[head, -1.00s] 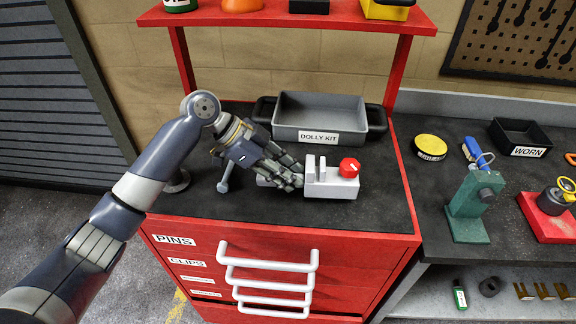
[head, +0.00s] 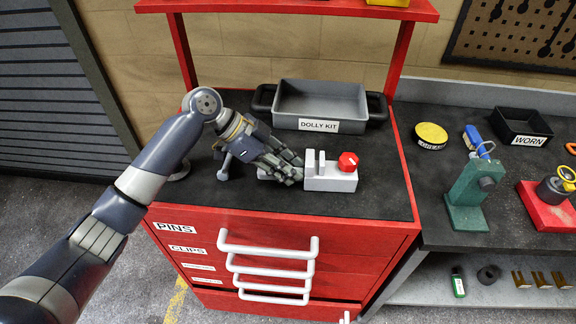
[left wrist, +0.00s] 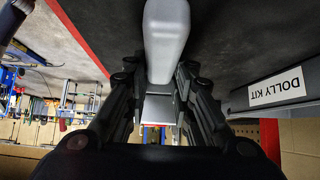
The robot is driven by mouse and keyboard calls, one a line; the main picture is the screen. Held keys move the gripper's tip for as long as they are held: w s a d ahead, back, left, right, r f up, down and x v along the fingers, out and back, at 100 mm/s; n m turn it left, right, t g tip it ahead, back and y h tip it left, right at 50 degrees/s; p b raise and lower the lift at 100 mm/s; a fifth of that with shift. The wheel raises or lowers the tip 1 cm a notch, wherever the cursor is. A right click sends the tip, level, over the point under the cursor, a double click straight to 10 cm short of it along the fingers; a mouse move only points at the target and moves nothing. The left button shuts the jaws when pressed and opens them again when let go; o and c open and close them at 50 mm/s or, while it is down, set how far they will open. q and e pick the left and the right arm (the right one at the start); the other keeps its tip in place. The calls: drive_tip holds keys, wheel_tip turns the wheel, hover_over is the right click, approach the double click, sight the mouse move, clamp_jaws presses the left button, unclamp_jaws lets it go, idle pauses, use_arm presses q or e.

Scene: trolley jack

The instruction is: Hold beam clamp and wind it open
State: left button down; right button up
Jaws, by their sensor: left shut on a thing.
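The beam clamp, which I take to be the pale grey piece with upright jaws (head: 317,182) and a red knob (head: 347,162), lies on the black top of the red cabinet. My left gripper (head: 290,172) reaches in from the left, with its fingers shut at the left end of this piece and partly hiding it. In the left wrist view, a pale rounded bar (left wrist: 166,40) lies between the dark fingers of the left gripper (left wrist: 160,85). A small grey bar handle (head: 224,166) shows left of the hand. My right gripper is not in view.
A grey tray marked DOLLY KIT (head: 320,101) stands behind the clamp. A bench at right holds a green stand (head: 468,205), a red-based device (head: 545,205) and a black WORN bin (head: 520,124). The cabinet top is clear right of the clamp.

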use_arm(q)
drive_tip(key=shift+f, duration=0.2)
idle(0.6)
drive_tip(key=shift+s+f, duration=0.15)
drive_tip(key=shift+f, duration=0.1)
